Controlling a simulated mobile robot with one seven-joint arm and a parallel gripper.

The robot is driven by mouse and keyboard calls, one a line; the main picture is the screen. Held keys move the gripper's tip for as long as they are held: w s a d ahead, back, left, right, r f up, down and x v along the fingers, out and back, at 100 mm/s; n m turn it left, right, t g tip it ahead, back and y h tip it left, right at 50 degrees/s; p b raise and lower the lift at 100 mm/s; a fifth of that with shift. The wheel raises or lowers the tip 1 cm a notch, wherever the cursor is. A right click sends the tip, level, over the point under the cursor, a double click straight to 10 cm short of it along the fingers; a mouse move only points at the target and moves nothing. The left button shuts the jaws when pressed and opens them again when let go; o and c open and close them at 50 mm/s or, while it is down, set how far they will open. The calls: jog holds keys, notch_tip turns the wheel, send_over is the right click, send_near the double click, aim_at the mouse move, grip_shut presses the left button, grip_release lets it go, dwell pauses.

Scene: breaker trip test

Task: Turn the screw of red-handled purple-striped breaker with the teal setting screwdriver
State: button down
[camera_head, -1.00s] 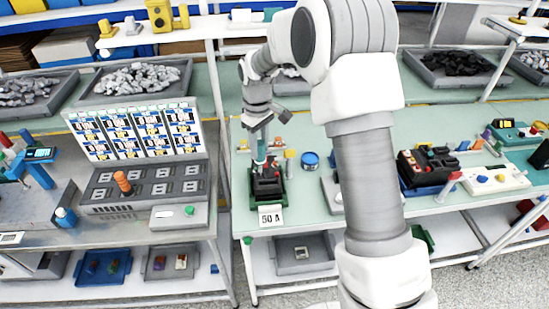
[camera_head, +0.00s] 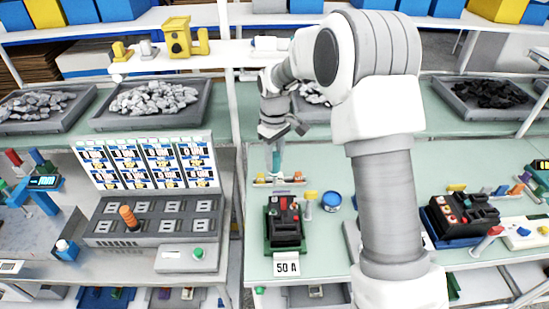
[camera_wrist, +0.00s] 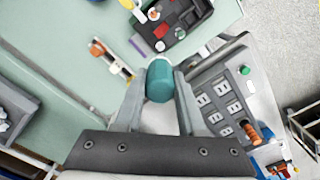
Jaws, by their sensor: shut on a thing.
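My gripper (camera_wrist: 159,92) is shut on the teal setting screwdriver (camera_wrist: 160,80), with a finger on each side of its handle. In the head view the screwdriver (camera_head: 276,158) hangs roughly upright over or just at a small rack (camera_head: 262,181) behind the breaker block. The black breaker block (camera_head: 286,226) sits on a green base behind a "50 A" card (camera_head: 287,267). It has red parts on top and also shows in the wrist view (camera_wrist: 190,18). Purple stripes and the screw are too small to make out. The screwdriver's tip is not clear.
A yellow-topped post (camera_head: 310,203) and a blue round tin (camera_head: 332,201) stand right of the block. A grey panel (camera_head: 160,220) with an orange handle (camera_head: 129,217) is on the left table. Another black block (camera_head: 462,215) is at the right.

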aim_at(274, 175)
dwell(0.4)
jog(key=shift+f+b, duration=1.85)
jog(key=shift+f, duration=0.85)
jog(key=shift+f+b, duration=0.45)
jog(key=shift+f, duration=0.1)
jog(key=shift+m, duration=1)
jog(key=shift+m, duration=1)
